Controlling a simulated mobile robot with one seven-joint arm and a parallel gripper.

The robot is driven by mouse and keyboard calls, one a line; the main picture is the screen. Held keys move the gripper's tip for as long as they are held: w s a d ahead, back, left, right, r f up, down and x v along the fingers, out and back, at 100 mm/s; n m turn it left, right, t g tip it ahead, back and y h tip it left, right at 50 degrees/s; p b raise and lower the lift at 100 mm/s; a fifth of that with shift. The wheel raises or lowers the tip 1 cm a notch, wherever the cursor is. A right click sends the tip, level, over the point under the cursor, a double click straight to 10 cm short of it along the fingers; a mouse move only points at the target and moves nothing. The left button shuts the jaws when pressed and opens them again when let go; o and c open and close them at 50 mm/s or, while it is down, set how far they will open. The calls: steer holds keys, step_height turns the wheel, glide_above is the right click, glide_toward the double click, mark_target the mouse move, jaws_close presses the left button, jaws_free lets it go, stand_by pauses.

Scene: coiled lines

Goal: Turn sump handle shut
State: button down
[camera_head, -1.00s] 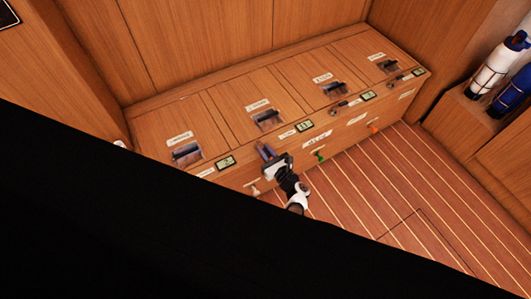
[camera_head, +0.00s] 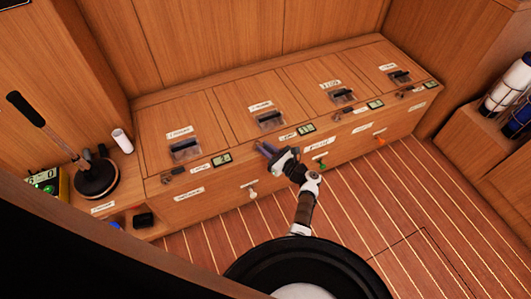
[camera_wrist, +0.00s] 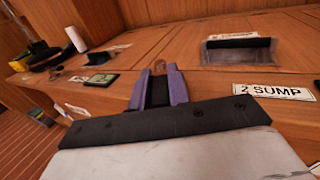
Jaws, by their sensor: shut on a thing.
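The sump handle (camera_wrist: 160,65) sits on the front edge of the wooden bench, left of the label "2 SUMP" (camera_wrist: 274,92) in the wrist view. Only a small metallic part of it shows beyond my fingertips; the rest is hidden. My gripper (camera_wrist: 159,84) has purple fingers close together around a dark piece, shut on the handle. In the head view my gripper (camera_head: 266,151) is at the bench front between two gauges and covers the handle, so its angle cannot be read there.
Similar small handles sit left (camera_head: 172,179) and right (camera_head: 336,117) along the bench front. Below them are a white knob (camera_head: 252,192), a green knob (camera_head: 322,164) and an orange knob (camera_head: 381,141). A black-handled lever (camera_head: 95,175) stands at left. The striped floor (camera_head: 370,200) in front is clear.

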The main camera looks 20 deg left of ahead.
steer(key=n+g+b, duration=0.1)
steer(key=w+n+g+b, duration=0.1)
steer(key=b, duration=0.1)
steer(key=g+y+b, duration=0.1)
steer(key=g, duration=0.1)
steer(key=shift+w+d+f+n, duration=0.15)
steer(key=shift+w+f+n, duration=0.15)
steer(key=shift+n, duration=0.1)
steer(key=n+g+b, duration=0.1)
steer(key=g+b, duration=0.1)
steer(key=n+g+b, duration=0.1)
steer(key=b, duration=0.1)
steer(key=shift+w+r+g, duration=0.15)
steer(key=shift+w+g, duration=0.15)
steer(key=shift+g, duration=0.1)
steer(key=shift+w+r+n+g+b, duration=0.1)
steer(key=shift+n+g+b, duration=0.4)
steer(key=shift+g+b, duration=0.15)
steer(key=shift+r, duration=0.1)
steer(key=c, duration=1.3)
jaws_free()
steer(key=d, duration=0.4)
steer(key=w+d+b, duration=0.1)
steer(key=d, duration=0.4)
steer(key=w+d, duration=0.1)
steer(key=d, duration=0.3)
steer(key=shift+d+b, duration=0.25)
steer(key=shift+b, duration=0.15)
